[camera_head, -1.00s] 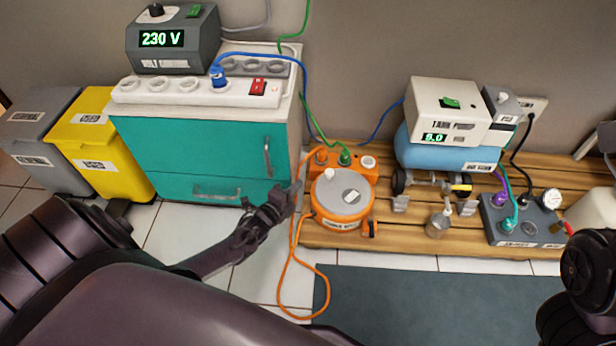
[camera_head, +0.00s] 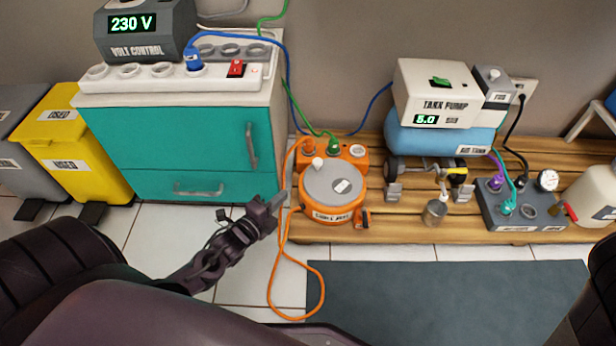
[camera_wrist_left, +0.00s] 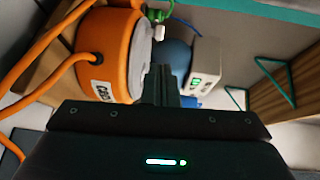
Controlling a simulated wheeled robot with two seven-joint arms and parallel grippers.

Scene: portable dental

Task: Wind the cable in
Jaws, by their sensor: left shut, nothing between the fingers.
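An orange cable reel (camera_head: 332,192) with a grey top and a white knob (camera_head: 318,163) sits on the wooden pallet. Its orange cable (camera_head: 272,280) comes out at the left side and hangs in a loose loop over the floor tiles. My left gripper (camera_head: 277,202) is shut and empty, just left of the reel and close to the cable. In the left wrist view the gripper (camera_wrist_left: 161,82) points toward the reel (camera_wrist_left: 103,62), with the cable (camera_wrist_left: 40,85) at the left. My right gripper does not show; only part of my right arm is at the right edge.
A teal cabinet (camera_head: 180,150) with a power strip stands behind my left gripper. The pallet (camera_head: 400,232) also holds a tank pump (camera_head: 440,92), a small metal cup (camera_head: 434,212) and a grey valve block (camera_head: 520,215). A dark mat (camera_head: 450,295) lies in front.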

